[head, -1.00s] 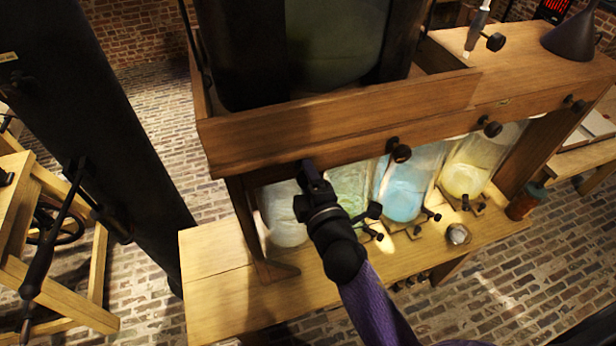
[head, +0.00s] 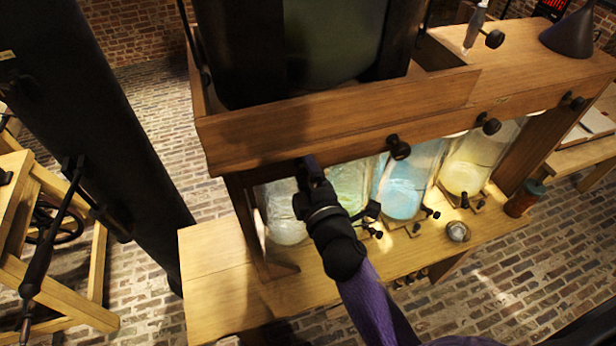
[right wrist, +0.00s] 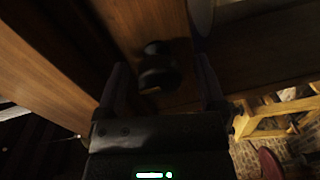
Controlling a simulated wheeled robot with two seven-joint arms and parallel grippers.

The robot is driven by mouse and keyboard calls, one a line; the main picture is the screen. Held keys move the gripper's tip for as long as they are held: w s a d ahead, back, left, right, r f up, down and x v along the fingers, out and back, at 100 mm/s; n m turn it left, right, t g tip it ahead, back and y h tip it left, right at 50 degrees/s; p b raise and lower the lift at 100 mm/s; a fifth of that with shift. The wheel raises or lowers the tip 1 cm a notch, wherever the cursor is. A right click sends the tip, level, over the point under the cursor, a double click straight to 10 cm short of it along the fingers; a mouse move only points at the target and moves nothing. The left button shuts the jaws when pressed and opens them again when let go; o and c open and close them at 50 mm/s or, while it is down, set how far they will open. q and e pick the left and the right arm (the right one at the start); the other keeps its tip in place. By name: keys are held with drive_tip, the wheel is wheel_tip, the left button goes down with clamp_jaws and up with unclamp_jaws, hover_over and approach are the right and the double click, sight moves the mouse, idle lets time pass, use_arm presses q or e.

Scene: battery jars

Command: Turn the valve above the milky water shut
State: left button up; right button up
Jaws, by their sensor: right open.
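The jar of milky whitish water (head: 284,212) stands at the left end of the row of jars under the wooden beam (head: 270,135). My right gripper (head: 309,172) is at the beam's front face above this jar and partly covers it. In the right wrist view, a black valve knob (right wrist: 157,68) on the beam lies between the two fingers of the open gripper (right wrist: 163,88). The fingers are on either side of the knob; I cannot tell whether they touch it. In the head view my gripper hides this knob. My left gripper is not in view.
Jars of greenish (head: 350,185), blue (head: 404,188) and yellow (head: 468,170) water stand to the right. More black valve knobs (head: 398,147) run along the beam. A small metal cup (head: 457,231) and a reddish-brown bottle (head: 522,200) are on the lower shelf (head: 215,285).

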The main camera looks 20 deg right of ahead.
drive_tip(key=s+b, duration=0.1)
drive_tip(key=s, duration=0.9)
drive_tip(key=shift+d+r+b, duration=0.2)
drive_tip(key=shift+r+b, duration=0.1)
drive_tip(key=shift+r, duration=0.05)
